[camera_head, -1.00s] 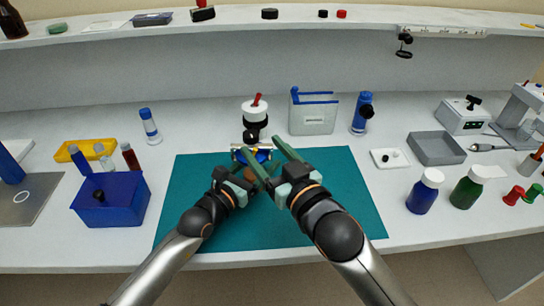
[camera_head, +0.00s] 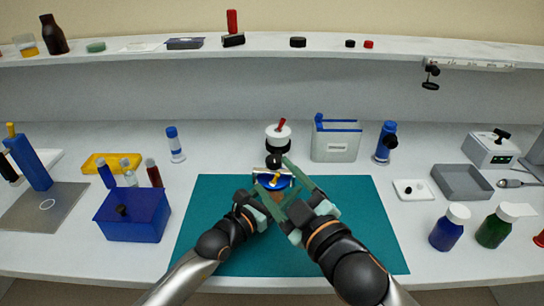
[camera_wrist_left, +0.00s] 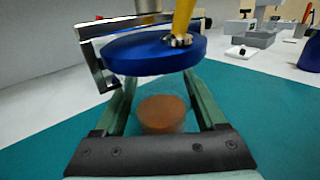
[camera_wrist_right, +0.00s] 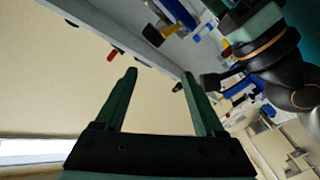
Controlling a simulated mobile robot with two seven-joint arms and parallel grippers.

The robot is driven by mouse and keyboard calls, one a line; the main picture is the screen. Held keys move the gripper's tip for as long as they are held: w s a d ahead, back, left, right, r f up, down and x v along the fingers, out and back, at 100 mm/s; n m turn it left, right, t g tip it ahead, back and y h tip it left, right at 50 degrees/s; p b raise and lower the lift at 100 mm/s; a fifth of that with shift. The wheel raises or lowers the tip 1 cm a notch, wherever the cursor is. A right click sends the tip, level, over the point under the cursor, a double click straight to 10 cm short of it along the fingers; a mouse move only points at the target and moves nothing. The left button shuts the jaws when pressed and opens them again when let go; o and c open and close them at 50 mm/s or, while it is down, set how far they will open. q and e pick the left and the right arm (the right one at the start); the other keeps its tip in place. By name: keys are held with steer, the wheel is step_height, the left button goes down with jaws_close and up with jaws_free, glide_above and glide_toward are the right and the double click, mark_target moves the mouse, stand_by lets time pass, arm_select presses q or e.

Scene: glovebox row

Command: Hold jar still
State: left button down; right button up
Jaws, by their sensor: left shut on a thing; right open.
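A small clear jar (camera_wrist_left: 162,113) with reddish-brown contents stands between my left gripper's fingers in the left wrist view. A round blue lid (camera_wrist_left: 150,50) with a yellow handle (camera_wrist_left: 183,20) is above it; the lid also shows in the head view (camera_head: 273,182). I cannot tell whether the lid touches the jar. My left gripper (camera_wrist_left: 160,100) is shut on the jar, low over the teal mat (camera_head: 210,215). My right gripper (camera_head: 273,173) is open; its fingers reach across near the lid in the head view. In the right wrist view nothing is between its fingers.
A metal bracket (camera_wrist_left: 98,65) stands beside the lid. A white-and-black device (camera_head: 278,138) with a red handle is behind. A blue box (camera_head: 135,215) is left of the mat; a grey tray (camera_head: 463,182) and bottles (camera_head: 447,228) are right. The mat's sides are clear.

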steer(key=a+n, duration=0.1)
steer(key=n, duration=0.6)
steer(key=n+h, duration=0.1)
steer(key=n, duration=1.9)
glide_toward(270, 156)
steer(key=f, duration=0.1)
steer(key=shift+n, duration=0.3)
steer(key=x, duration=1.2)
steer(key=shift+w+d+r, duration=0.2)
jaws_close()
steer(key=shift+t, duration=0.3)
